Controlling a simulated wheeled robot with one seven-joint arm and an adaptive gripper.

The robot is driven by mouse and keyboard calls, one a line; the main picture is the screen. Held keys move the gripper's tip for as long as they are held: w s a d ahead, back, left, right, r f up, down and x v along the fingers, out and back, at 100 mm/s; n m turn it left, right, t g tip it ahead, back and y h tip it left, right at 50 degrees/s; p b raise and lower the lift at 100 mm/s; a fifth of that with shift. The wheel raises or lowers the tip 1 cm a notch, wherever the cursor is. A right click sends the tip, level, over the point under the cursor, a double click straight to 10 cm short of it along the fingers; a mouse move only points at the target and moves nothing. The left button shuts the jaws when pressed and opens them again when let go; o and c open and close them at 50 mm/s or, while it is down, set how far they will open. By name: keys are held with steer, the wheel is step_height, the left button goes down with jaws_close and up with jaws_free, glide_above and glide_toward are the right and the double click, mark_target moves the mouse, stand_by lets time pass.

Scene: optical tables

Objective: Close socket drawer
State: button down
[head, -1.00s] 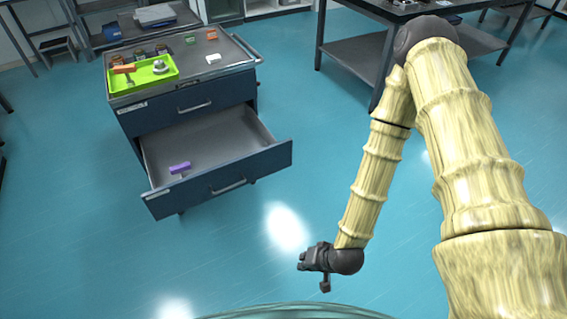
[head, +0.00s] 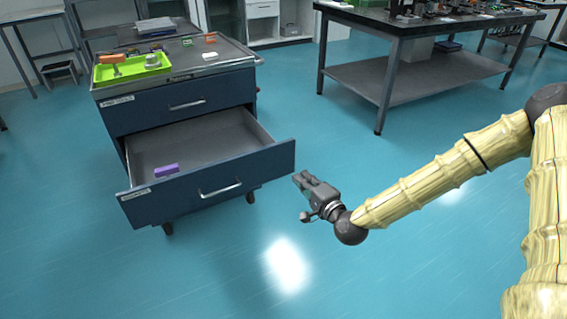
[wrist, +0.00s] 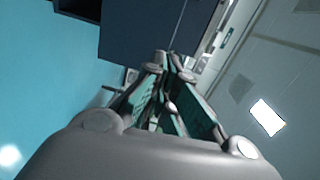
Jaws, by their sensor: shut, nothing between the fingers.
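The lower drawer (head: 262,170) of a dark blue cabinet is pulled well out, with a silver bar handle (head: 221,189) on its front and a label at its left end. A purple item (head: 166,170) lies inside near the front left. My gripper (head: 300,180) is shut and empty, just right of the drawer front's right end in the head view, apparently apart from it. In the wrist view my gripper (wrist: 165,65) has its fingers together, with a dark blue panel (wrist: 135,30) beyond them. Which part of the cabinet that panel is, I cannot tell.
The upper drawer (head: 140,114) is shut. A green tray (head: 130,76) with an orange-handled item and small items stand on the cabinet top. A black table (head: 400,95) stands at the back right. The blue floor (head: 220,270) in front is clear.

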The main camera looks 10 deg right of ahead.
steer(key=w, duration=0.1)
steer(key=b, duration=0.2)
glide_toward(279, 146)
steer(key=shift+t, duration=0.4)
steer(key=x, duration=0.6)
steer(key=shift+s+f, duration=0.1)
steer(key=shift+f, duration=0.3)
steer(key=shift+w+a, duration=0.25)
steer(key=shift+w, duration=0.3)
steer(key=shift+w, duration=0.1)
